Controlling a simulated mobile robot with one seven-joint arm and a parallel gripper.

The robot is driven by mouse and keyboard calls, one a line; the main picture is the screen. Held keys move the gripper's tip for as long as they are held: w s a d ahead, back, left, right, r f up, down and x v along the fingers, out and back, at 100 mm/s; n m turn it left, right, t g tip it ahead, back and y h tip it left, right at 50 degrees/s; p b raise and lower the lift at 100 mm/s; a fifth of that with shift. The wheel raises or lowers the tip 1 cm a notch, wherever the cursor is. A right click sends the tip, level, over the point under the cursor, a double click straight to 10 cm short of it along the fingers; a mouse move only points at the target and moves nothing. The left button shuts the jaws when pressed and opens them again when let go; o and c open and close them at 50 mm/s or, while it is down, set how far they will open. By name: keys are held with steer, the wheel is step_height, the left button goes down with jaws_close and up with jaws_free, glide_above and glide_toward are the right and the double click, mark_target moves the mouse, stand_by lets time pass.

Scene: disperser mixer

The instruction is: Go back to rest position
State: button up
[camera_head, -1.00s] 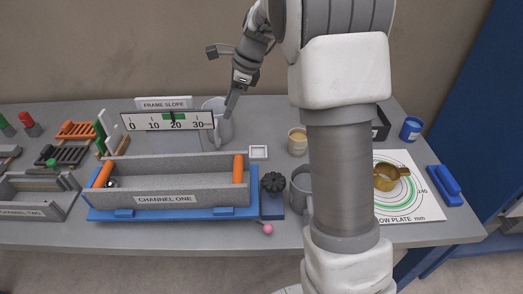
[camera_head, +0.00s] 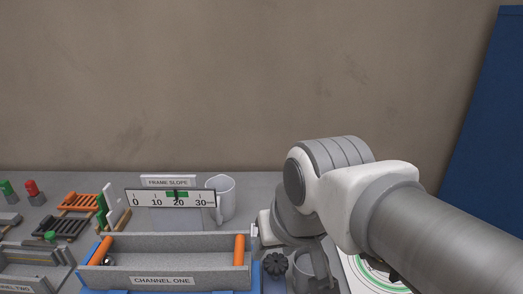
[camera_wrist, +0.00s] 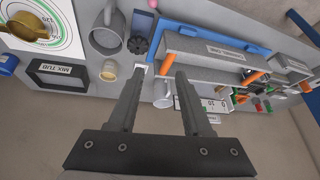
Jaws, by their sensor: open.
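My gripper (camera_wrist: 160,70) shows in the wrist view with its two fingers apart and nothing between them. It is above the bench, which appears upside down in that view. In the head view my arm bends over the right side of the bench and the fingers cannot be made out clearly. The grey channel one trough (camera_head: 165,262), with orange rollers, lies to the left of my arm. The frame slope gauge (camera_head: 170,198) stands behind it with its pointer near 20. A pale mug (camera_head: 222,197) stands beside the gauge.
A dark knob (camera_head: 275,264) and a grey mug (camera_head: 312,265) are close to my arm. The wrist view shows the mix tub (camera_wrist: 60,77), a tan cup (camera_wrist: 109,70) and the flow plate (camera_wrist: 62,45). Orange and black racks (camera_head: 75,203) stand on the left. The wall behind is clear.

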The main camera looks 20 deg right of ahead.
steer(key=shift+s+d+f+n, duration=0.15)
steer(key=shift+s+f+n, duration=0.35)
steer(key=shift+n, duration=0.2)
steer(key=shift+r, duration=0.1)
step_height(320, 180, up, 2)
steer(key=shift+r+p, duration=0.1)
steer(key=shift+p, duration=1.05)
